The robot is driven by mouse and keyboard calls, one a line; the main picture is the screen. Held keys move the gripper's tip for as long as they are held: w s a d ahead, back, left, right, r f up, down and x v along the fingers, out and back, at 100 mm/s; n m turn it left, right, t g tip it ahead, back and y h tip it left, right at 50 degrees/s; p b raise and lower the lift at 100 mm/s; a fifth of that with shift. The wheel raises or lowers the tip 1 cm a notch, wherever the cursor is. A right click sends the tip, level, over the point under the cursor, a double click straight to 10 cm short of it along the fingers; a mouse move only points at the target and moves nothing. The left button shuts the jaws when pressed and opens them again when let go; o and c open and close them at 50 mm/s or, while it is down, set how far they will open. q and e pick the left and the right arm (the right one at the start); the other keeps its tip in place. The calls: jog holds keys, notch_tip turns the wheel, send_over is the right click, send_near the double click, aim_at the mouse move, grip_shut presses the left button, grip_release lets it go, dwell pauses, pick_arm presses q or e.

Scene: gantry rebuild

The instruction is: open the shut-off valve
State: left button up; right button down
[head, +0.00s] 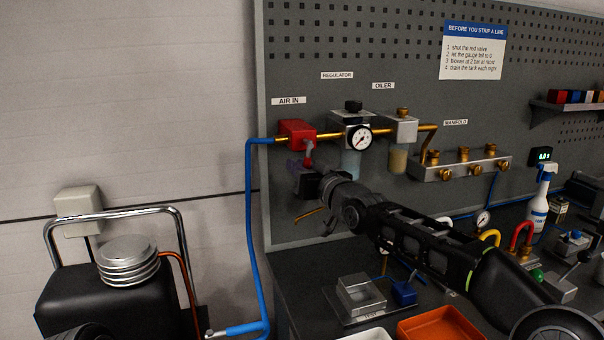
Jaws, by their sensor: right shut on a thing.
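The red shut-off valve (295,130) is on the pegboard under the AIR IN label, where the blue hose meets the brass pipe. Its short grey lever (308,148) points downward from the valve body. My right gripper (299,165) is just below the valve, with its fingers at the lower end of the lever. It is shut on the lever, though the fingers are small and dark and the exact contact is hard to see. My left gripper is not in view.
A regulator with a round gauge (360,137) and an oiler (401,130) sit right of the valve. A brass-fitted manifold (460,165) is farther right. The blue hose (250,220) runs down at left. An orange tray (440,325) is on the bench below my arm.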

jog(key=shift+s+a+r+m+t+b, duration=0.2)
jog(key=shift+a+m+b, duration=0.3)
jog(key=shift+m, duration=0.45)
jog(key=shift+s+a+r+m+t+b, duration=0.1)
jog(key=shift+a+r+m+t+b, duration=0.15)
jog(key=shift+m+b, duration=0.6)
jog(key=shift+s+a+r+m+t+b, duration=0.15)
jog(key=shift+a+m+b, duration=0.35)
jog(key=shift+m, duration=0.5)
jog(key=shift+r, duration=0.1)
jog(key=c, duration=1.4)
grip_release()
